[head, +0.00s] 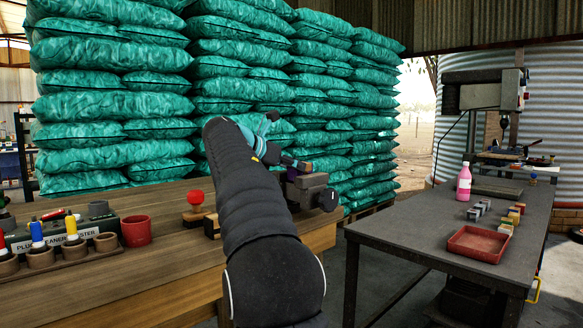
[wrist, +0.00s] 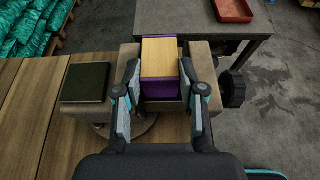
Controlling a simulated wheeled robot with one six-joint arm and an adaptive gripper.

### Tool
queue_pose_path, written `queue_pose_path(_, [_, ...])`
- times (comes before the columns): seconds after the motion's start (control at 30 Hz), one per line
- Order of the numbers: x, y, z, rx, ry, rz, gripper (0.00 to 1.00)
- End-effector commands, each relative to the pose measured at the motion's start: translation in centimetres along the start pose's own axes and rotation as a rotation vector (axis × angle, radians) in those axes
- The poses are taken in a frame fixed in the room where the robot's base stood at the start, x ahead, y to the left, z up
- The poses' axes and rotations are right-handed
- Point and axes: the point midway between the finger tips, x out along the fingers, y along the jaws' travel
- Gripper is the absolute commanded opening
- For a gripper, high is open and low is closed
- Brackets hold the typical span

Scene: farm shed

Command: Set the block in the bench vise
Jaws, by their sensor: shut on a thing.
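The block (wrist: 160,57) has a pale wooden top and purple sides. My gripper (wrist: 158,70) is shut on it, one finger on each side, in the wrist view. The grey bench vise (wrist: 201,62) lies around and under the block, with vise parts to its left and right. The block appears to be over or in the jaw gap; I cannot tell how deep it sits or whether the jaws touch it. In the head view the vise (head: 308,187) stands at the bench's right end, and my arm partly hides it and the block.
The wooden bench (head: 150,275) carries a red mug (head: 136,231), a red-knobbed stamp (head: 195,203) and a rack of pots. A dark table (head: 440,235) at the right holds a red tray (head: 478,243), small blocks and a pink bottle (head: 464,182). Stacked green sacks (head: 110,105) stand behind.

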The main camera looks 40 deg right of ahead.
Motion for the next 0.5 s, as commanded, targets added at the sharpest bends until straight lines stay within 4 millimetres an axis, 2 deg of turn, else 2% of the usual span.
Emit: queue_pose_path(0.5, [0.27,-0.02,-0.64,0.000,0.000,0.000,0.03])
